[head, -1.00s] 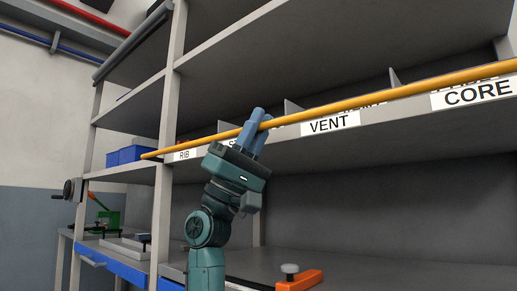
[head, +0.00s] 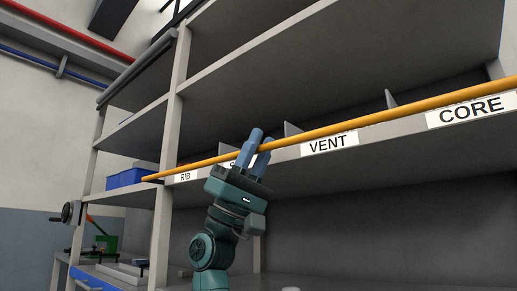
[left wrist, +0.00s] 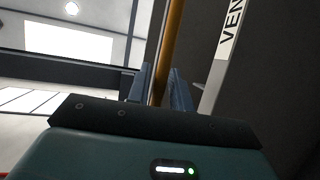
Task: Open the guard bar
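The guard bar (head: 385,115) is a long yellow rod running across the front of the labelled shelf, in front of its bins. It rises in the picture from the RIB label at left to the CORE label at right. My left gripper (head: 258,148) is at the bar between the RIB and VENT labels, its blue fingers on either side of it. In the left wrist view the bar (left wrist: 170,45) runs between the two fingers (left wrist: 161,88), with little or no gap, so they look shut on it. My right gripper is not in view.
The grey shelf rack (head: 172,110) has uprights and several boards around the arm. A blue bin (head: 126,178) sits at the left end. A hand crank (head: 70,212) and a green tool (head: 106,243) are at lower left.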

